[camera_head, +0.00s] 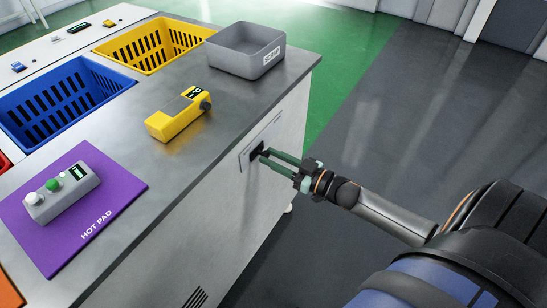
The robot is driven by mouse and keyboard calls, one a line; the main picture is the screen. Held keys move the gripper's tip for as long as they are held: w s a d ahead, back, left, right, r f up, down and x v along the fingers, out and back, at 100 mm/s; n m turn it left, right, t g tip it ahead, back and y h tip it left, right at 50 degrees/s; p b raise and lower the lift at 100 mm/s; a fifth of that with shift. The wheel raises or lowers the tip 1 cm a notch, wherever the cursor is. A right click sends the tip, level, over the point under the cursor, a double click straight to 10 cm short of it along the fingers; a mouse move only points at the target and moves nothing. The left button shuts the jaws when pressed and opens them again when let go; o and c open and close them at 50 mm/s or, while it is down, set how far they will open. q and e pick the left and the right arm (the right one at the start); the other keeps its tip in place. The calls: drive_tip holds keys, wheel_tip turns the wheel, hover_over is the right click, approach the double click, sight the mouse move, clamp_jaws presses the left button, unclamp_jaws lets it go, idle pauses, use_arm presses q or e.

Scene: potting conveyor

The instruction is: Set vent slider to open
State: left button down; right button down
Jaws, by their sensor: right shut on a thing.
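The vent slider (257,150) is a small dark knob in a pale plate (246,163) on the side panel of the counter. My right gripper (267,154) reaches it from the right, with its green fingers shut on the knob. The fingers partly cover the knob and part of the plate. Any marking that tells open from closed is too small to read. My left gripper is not in view.
The counter (150,185) carries a yellow handheld device (177,117), a grey scrap tray (235,52), a purple hot pad (110,208) with a button box (62,195), and blue (50,105) and yellow (150,48) baskets. Open floor lies right.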

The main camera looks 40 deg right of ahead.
drive_tip(key=w+d, duration=0.1)
drive_tip(key=d, duration=0.1)
drive_tip(key=d+b, duration=0.1)
drive_tip(key=d, duration=0.1)
drive_tip(key=w+d, duration=0.1)
drive_tip(key=d, duration=0.1)
drive_tip(key=shift+w+d+f, duration=0.15)
drive_tip(key=shift+w+d, duration=0.1)
drive_tip(key=shift+w, duration=0.1)
drive_tip(key=shift+d, duration=0.25)
drive_tip(key=shift+w, duration=0.1)
drive_tip(key=c, duration=0.6)
unclamp_jaws()
